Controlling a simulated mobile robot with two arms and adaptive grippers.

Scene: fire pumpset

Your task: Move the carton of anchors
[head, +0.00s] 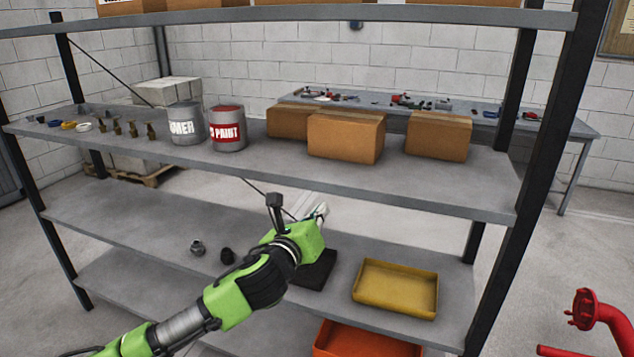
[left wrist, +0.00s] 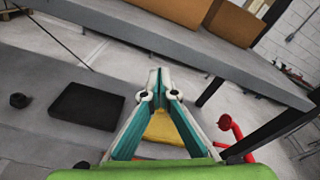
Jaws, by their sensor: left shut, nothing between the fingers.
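Three plain brown cartons stand on the middle shelf board in the head view: a front one (head: 346,136), one behind it to the left (head: 287,121) and one to the right (head: 437,135). No label on them can be read, so I cannot tell which holds anchors. My left gripper (head: 318,212) is in front of and below that board, apart from the cartons. In the left wrist view its fingers (left wrist: 158,78) meet at the tips with nothing between them. My right gripper is not in view.
A yellow tray (head: 397,288), a black mat (head: 316,268) and two small dark fittings (head: 197,247) lie on the lower shelf. An orange bin (head: 365,341) is below. Paint cans (head: 227,128) stand left of the cartons. A rack post (head: 532,170) rises at right, near red pipework (head: 596,316).

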